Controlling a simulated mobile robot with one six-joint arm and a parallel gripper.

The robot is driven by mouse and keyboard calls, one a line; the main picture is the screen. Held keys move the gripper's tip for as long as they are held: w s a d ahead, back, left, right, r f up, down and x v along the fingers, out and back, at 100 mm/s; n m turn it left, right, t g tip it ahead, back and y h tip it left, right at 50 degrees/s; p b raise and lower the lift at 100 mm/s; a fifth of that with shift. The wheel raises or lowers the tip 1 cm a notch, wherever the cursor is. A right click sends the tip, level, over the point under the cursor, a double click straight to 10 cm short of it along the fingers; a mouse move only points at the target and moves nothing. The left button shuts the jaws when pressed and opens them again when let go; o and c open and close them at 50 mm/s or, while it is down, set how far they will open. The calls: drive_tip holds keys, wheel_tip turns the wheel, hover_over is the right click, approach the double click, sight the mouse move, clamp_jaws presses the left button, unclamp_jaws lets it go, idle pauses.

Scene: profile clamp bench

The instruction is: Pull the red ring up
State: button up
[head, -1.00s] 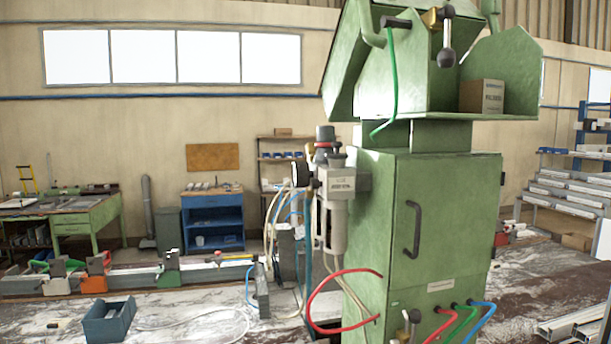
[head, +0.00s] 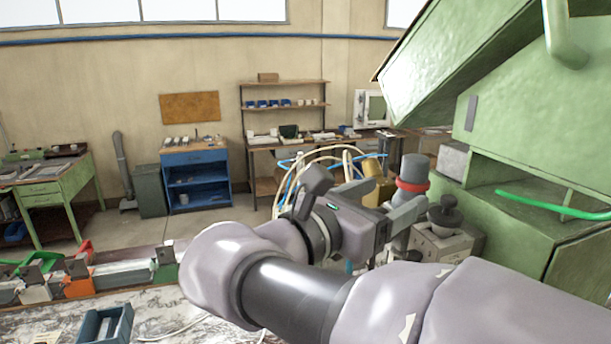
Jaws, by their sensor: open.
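The red ring (head: 413,186) is a thin band around the base of the upright grey knob (head: 414,168) on the air unit beside the green machine. My gripper (head: 396,201) reaches in from the left at the height of the ring. It is open, with one dark finger in front of and just below the ring and the other toward its left. Whether the fingers touch the knob or ring I cannot tell. The gripper and arm hide the lower part of the air unit.
The green machine (head: 510,215) with its slanted hood stands close at the right. A black knob (head: 445,212) on the unit is just right of the gripper. Pale and blue hoses (head: 330,152) loop behind it. A blue bin (head: 104,324) sits on the bench at lower left.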

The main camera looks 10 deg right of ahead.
sight(405, 186)
drive_tip(key=x, duration=0.7)
drive_tip(key=shift+w+d, duration=0.3)
drive_tip(key=shift+w, duration=0.2)
drive_tip(key=shift+s, duration=0.15)
drive_tip(key=shift+c, duration=0.9)
drive_tip(key=shift+p, duration=0.3)
clamp_jaws()
